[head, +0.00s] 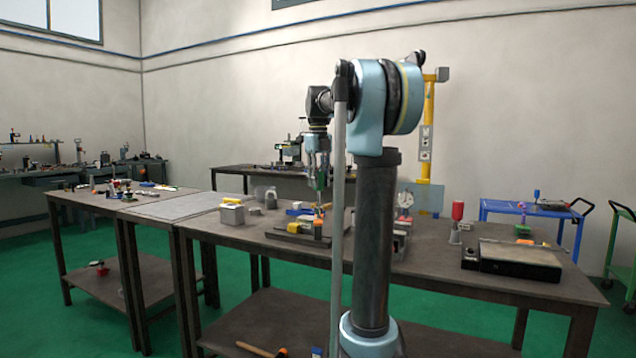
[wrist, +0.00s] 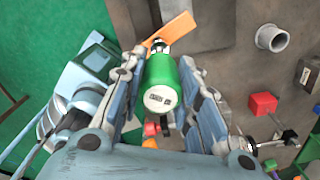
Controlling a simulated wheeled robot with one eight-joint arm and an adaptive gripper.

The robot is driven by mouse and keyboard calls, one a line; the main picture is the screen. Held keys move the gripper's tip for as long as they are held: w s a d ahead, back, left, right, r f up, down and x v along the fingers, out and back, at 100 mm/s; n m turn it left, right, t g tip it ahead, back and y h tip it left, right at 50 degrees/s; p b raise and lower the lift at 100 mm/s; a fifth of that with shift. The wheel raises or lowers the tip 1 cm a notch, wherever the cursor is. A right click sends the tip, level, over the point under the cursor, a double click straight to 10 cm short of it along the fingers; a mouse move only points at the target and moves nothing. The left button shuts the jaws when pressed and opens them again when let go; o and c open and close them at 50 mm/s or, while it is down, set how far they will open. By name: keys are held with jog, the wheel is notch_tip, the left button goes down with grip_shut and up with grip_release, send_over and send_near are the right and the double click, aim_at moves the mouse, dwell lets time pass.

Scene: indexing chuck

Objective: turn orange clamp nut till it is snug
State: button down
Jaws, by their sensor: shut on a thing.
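My gripper (wrist: 163,78) is shut on a green cylindrical tool handle (wrist: 163,72) with a pale, marked end cap facing the camera. A dark and silver tip shows past the handle, close to an orange part (wrist: 178,30). I cannot tell whether they touch or whether this part is the clamp nut. In the head view my gripper (head: 319,185) points down over the bench with green between its fingers. A small orange piece (head: 318,228) shows below it on a dark fixture (head: 290,236). The chuck details are too small to tell.
The wrist view shows a red block (wrist: 263,104) and a grey cup (wrist: 272,38) to the right.

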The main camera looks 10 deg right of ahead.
jog(key=n, duration=0.3)
jog(key=shift+n, duration=0.4)
jog(key=n, duration=0.4)
jog(key=shift+n, duration=0.3)
jog(key=n, duration=0.4)
jog(key=shift+n, duration=2.1)
jog(key=shift+f, duration=0.75)
jog(key=c, duration=2)
grip_release()
grip_shut()
